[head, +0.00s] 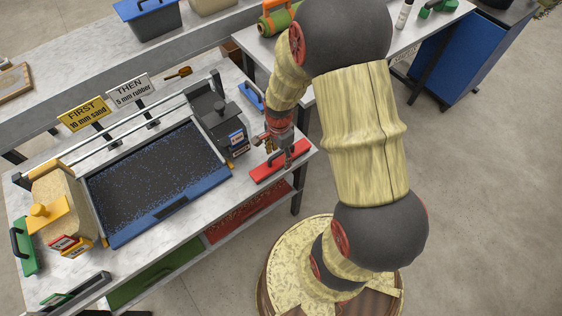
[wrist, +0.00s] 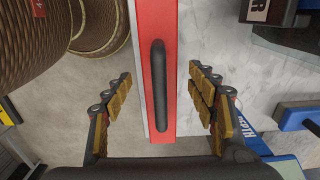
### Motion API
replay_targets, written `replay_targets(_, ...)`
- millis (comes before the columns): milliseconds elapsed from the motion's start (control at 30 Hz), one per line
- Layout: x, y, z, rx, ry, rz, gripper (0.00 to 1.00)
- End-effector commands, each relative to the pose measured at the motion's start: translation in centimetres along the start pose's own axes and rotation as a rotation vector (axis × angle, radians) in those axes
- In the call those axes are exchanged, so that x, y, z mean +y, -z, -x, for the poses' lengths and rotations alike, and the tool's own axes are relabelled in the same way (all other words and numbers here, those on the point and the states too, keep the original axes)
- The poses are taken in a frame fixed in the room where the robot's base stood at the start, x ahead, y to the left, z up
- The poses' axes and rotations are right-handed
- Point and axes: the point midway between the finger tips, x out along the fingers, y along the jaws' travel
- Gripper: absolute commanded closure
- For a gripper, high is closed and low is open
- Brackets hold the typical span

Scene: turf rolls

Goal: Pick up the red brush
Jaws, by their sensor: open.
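The red brush (head: 283,168) lies at the right front corner of the grey worktable. It has a long red back and a black bar handle. In the wrist view the red brush (wrist: 171,40) runs up the picture between my fingers, its handle in the middle. My gripper (head: 276,150) points down just above the brush. In the wrist view my gripper (wrist: 160,72) is open, one finger on each side of the brush, with gaps to both sides. I cannot tell the exact height of the fingertips over the handle.
A dark tray with blue specks (head: 155,180) fills the table's middle. A grey hopper box (head: 216,120) stands close left of my gripper. A blue-handled tool (head: 251,96) lies behind. A yellow-topped box (head: 62,205) and a green brush (head: 24,247) are at the far left.

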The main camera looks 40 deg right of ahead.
Motion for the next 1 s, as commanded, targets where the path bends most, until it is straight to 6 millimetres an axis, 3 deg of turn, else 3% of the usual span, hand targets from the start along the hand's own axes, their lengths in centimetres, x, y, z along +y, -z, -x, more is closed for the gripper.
replay_targets(33, 0.1, -0.1, -1.2, -0.001, -0.002, 0.001, 0.42)
replay_targets(167, 0.1, -0.1, -2.8, -0.001, -0.002, 0.001, 0.42)
replay_targets(433, 0.0, -0.1, -2.9, 0.000, 0.000, 0.001, 0.43)
replay_targets(1000, 0.0, -0.1, -2.9, 0.000, 0.000, 0.001, 0.75)
